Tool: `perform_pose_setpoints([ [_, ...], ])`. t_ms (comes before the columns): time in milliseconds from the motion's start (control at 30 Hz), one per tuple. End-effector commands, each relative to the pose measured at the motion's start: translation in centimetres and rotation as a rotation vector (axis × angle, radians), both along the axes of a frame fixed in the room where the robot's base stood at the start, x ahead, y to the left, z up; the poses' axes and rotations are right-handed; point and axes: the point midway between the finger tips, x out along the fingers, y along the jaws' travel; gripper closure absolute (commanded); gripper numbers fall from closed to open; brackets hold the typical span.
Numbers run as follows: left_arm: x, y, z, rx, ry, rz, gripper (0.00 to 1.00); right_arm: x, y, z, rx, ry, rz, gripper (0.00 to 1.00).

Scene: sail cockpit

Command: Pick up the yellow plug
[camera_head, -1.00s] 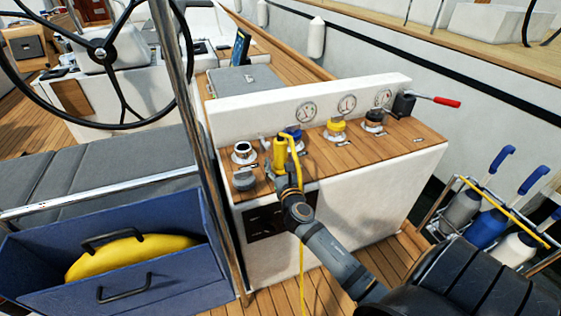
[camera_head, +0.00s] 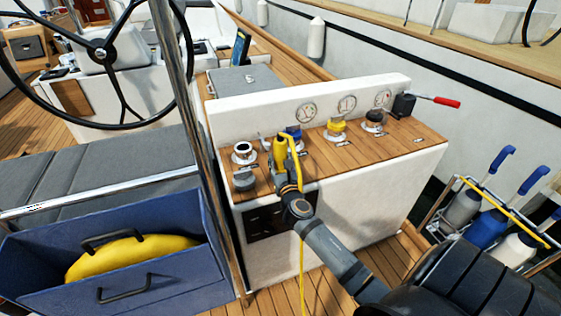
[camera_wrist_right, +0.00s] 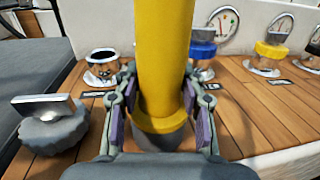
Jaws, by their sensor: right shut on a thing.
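The yellow plug (camera_head: 280,152) is upright over the wooden top of the white console, in front of the sockets. In the right wrist view the plug (camera_wrist_right: 162,70) fills the middle, between the two finger pads. My right gripper (camera_head: 285,175) is shut on it; the fingers (camera_wrist_right: 158,108) press its sides near a grey lower part. A yellow cable runs from the plug and hangs down the front of the console. I cannot tell whether its lower end touches the wood. My left gripper is not in view.
A blue cap (camera_head: 293,133), a yellow cap (camera_head: 336,127) and a black cap (camera_head: 374,119) stand behind and right. A steel post (camera_head: 185,120) rises at the left.

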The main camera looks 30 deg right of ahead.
Motion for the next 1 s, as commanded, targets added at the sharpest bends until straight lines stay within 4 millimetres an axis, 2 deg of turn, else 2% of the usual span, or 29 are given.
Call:
perform_pose_setpoints([
  [167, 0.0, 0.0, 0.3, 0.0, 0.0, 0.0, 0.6, 0.0, 0.0, 0.6, -0.001, -0.003, 0.0, 1.0],
  [267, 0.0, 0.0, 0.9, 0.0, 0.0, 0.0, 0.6, 0.0, 0.0, 1.7, 0.001, -0.004, 0.0, 1.0],
  [367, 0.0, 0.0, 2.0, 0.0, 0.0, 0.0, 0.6, 0.0, 0.0, 3.6, -0.001, -0.004, 0.0, 1.0],
  [567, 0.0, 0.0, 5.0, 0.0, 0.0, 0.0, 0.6, 0.0, 0.0, 10.1, -0.002, -0.007, 0.002, 1.0],
  [700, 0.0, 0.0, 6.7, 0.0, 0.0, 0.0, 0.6, 0.0, 0.0, 15.7, -0.003, -0.008, 0.002, 1.0],
  [900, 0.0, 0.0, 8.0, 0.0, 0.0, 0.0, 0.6, 0.0, 0.0, 22.4, -0.003, -0.008, 0.001, 1.0],
  [1000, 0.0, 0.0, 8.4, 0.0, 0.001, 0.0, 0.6, 0.0, 0.0, 24.8, -0.003, -0.007, 0.0, 1.0],
])
